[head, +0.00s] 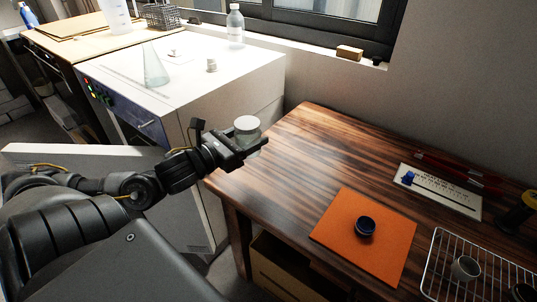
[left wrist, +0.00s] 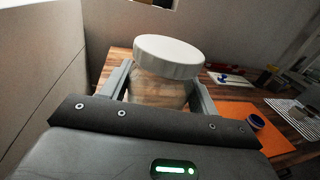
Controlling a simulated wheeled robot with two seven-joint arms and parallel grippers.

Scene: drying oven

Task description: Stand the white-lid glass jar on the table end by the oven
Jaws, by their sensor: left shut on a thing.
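The glass jar with a white lid (head: 247,124) is upright in my left gripper (head: 246,146), at the wooden table's (head: 290,150) left end beside the oven (head: 215,85). In the left wrist view the white lid (left wrist: 170,54) tops the clear glass body (left wrist: 158,90), and the two fingers of the left gripper (left wrist: 160,92) are closed around that body. The jar's base is hidden by the gripper, so I cannot tell whether it touches the table. My right gripper is not in view.
The table's left end looks bare. A flask (head: 155,68) and bottle (head: 235,25) stand on the oven.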

